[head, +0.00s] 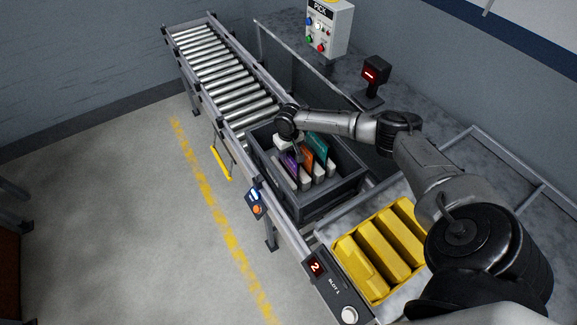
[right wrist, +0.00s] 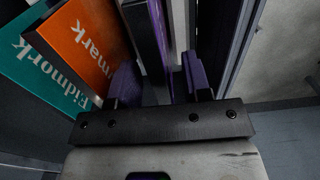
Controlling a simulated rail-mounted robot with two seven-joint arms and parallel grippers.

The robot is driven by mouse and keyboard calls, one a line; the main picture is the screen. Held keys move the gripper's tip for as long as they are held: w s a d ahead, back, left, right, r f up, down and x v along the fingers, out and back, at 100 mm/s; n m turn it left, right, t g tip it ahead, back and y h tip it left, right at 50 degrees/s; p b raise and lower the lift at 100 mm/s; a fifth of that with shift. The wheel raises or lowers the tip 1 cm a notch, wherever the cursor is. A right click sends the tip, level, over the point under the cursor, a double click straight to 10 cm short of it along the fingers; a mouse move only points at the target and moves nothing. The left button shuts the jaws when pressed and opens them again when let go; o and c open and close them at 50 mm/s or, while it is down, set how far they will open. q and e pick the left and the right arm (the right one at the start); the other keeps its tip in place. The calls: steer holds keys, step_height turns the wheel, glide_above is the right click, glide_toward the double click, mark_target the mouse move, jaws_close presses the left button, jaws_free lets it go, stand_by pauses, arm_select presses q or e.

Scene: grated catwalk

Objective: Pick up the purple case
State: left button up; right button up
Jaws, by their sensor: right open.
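The purple case (head: 290,163) stands upright in a dark grey tote (head: 331,202) on the conveyor, beside an orange case (head: 307,160) and a teal case (head: 317,145). My right gripper (head: 298,157) reaches down into the tote at the purple case and partly hides it. In the right wrist view the right gripper (right wrist: 161,80) is open, its fingers pointing at the purple case (right wrist: 159,32), whose narrow edge appears between them. I cannot tell whether they touch it. The orange case (right wrist: 82,45) and teal case (right wrist: 38,70) lean to the left. My left gripper is not in view.
White dividers (head: 318,172) stand in the tote. A yellow slotted tray (head: 372,249) lies in front of it at the right. The roller conveyor (head: 222,65) is bare behind the tote. A control box (head: 329,27) and a small red display (head: 374,75) stand at the back.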

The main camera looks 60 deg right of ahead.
steer(key=shift+f, duration=1.05)
steer(key=shift+c, duration=0.2)
jaws_close()
